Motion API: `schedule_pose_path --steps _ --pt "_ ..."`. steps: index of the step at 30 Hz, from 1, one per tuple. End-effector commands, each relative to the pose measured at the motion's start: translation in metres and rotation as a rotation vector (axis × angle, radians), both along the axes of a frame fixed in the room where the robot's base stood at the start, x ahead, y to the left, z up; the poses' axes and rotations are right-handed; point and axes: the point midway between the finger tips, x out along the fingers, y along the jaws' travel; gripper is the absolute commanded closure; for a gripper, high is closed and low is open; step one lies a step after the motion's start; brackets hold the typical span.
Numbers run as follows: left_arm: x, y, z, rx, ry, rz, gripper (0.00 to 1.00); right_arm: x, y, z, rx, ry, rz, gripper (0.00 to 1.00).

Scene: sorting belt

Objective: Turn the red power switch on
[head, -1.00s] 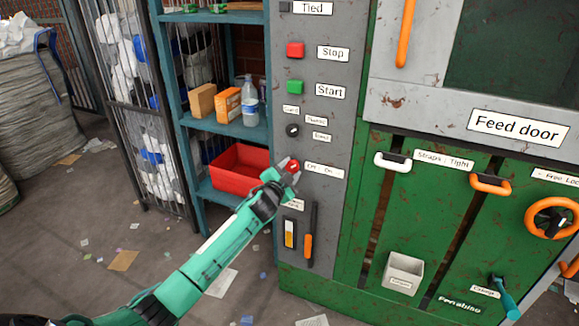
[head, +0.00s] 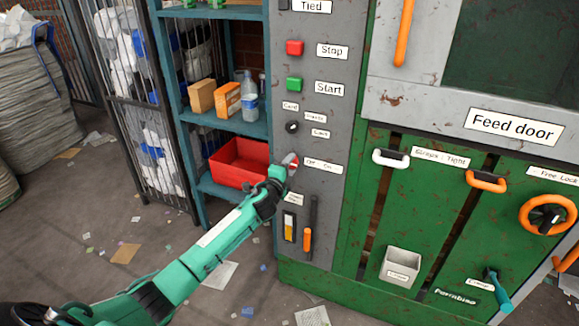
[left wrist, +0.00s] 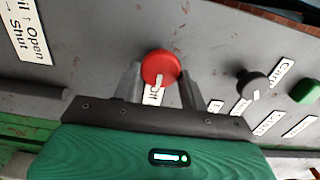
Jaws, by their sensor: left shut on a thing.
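The red power switch (head: 293,160) is a round knob on the grey control panel, left of its "Off – On" label (head: 323,167). In the left wrist view the red knob (left wrist: 160,66) sits between the two grey fingers of my left gripper (left wrist: 160,86), which is shut on it. A white pointer mark on the knob points down in that view, toward the partly hidden "Off" label (left wrist: 153,97). In the head view my left gripper (head: 287,164) covers part of the knob. My right gripper is in neither view.
Above the switch are a black selector knob (head: 292,127), a green Start button (head: 294,84) and a red Stop button (head: 294,48). An orange-handled lever (head: 307,238) is below. A shelf with a red bin (head: 238,165) stands left. Orange handles and a handwheel are right.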

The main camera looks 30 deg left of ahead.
Motion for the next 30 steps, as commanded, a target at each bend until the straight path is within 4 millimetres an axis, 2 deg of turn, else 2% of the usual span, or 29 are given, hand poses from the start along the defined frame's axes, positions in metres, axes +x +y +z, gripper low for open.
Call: schedule_pose_path --steps 17,18,20,30 --pt "-0.0004 -0.0009 -0.0017 0.03 0.003 -0.002 0.79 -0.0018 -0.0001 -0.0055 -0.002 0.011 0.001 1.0" --pt "-0.0004 -0.0009 -0.0017 0.03 0.003 -0.002 0.49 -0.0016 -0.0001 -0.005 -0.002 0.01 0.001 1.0" --pt "-0.0003 -0.0008 -0.0015 0.03 0.003 -0.001 0.37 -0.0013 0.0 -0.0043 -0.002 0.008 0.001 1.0" --pt "-0.002 -0.0003 -0.0009 0.029 0.002 -0.001 0.36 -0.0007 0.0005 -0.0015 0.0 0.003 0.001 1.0"
